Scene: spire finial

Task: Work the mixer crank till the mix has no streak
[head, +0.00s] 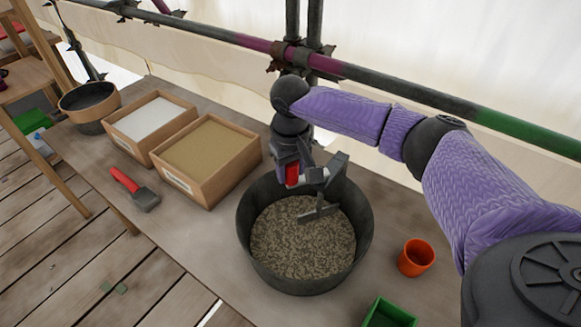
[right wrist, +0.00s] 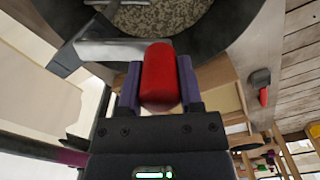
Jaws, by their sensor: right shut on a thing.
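The mixer tub (head: 247,240) is a round dark tub on the bench, holding a speckled grey-brown mix (head: 300,245). The mix looks mottled with light and dark specks; I cannot tell whether any streak is in it. A grey metal crank with a paddle (head: 318,211) reaches down to the mix. My right gripper (head: 300,174) is at the back rim of the tub, shut on the red crank handle (right wrist: 161,76). In the right wrist view the handle sits between both fingers. The tub (right wrist: 212,50) and mix (right wrist: 165,17) show beyond it. My left gripper is not in view.
Two wooden boxes, one with white powder (head: 148,119) and one with sand (head: 209,147), stand left of the tub. A red-handled tool (head: 136,190), an orange cup (head: 416,257) and a green container (head: 388,314) are nearby. Scaffold pipes (head: 370,78) run behind.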

